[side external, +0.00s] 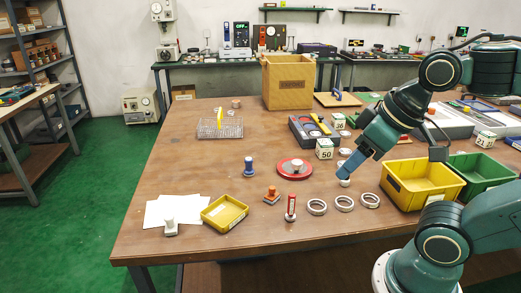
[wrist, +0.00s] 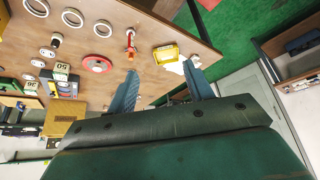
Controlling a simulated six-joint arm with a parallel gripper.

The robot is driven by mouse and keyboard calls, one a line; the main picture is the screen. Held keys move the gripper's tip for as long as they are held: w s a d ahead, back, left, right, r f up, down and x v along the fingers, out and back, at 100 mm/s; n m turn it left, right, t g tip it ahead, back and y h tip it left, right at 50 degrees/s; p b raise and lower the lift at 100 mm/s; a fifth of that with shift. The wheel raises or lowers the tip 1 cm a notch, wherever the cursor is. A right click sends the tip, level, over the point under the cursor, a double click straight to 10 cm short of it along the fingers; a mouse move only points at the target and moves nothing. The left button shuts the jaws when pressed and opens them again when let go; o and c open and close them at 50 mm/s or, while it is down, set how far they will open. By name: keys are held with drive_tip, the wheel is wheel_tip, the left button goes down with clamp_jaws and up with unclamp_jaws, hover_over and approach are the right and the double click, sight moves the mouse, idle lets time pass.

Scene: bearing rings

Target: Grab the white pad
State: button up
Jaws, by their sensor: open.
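Flat white sheets (side external: 178,208), which look like a paper pad, lie at the front left of the table. A white stamp-like piece with a knob (side external: 170,228) stands at their front edge; I cannot tell which of these is the white pad. In the wrist view a white patch (wrist: 170,54) shows beside the yellow tray, partly hidden by a finger. My gripper (side external: 345,168) is far to the right of the sheets, pointing down over the table behind the metal rings. In the wrist view my gripper (wrist: 161,84) has its fingers wide apart with nothing between them.
A small yellow tray (side external: 224,213) lies right of the sheets. A red marker (side external: 291,207), an orange-topped stamp (side external: 271,195), a blue stamp (side external: 249,167) and a red disc (side external: 287,170) stand between. Metal rings (side external: 344,203) and a yellow bin (side external: 421,184) are near my gripper.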

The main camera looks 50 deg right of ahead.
drive_tip(key=o, duration=0.4)
drive_tip(key=shift+o, duration=0.2)
drive_tip(key=w+a+n+g+y, duration=0.1)
drive_tip(key=w+a+n, duration=0.15)
drive_tip(key=w, duration=0.95)
drive_tip(key=w+a+n+g+y, duration=0.15)
drive_tip(key=w+n, duration=0.25)
drive_tip(key=w, duration=0.7)
drive_tip(key=w+a+f+n, duration=0.2)
drive_tip(key=w+f, duration=0.7)
drive_tip(key=w+a+f+n+y, duration=0.1)
drive_tip(key=w+a+f+n, duration=0.2)
drive_tip(key=w+f, duration=0.6)
drive_tip(key=shift+a+g, duration=0.15)
drive_tip(key=shift+g, duration=0.2)
drive_tip(key=shift+w+f, duration=0.1)
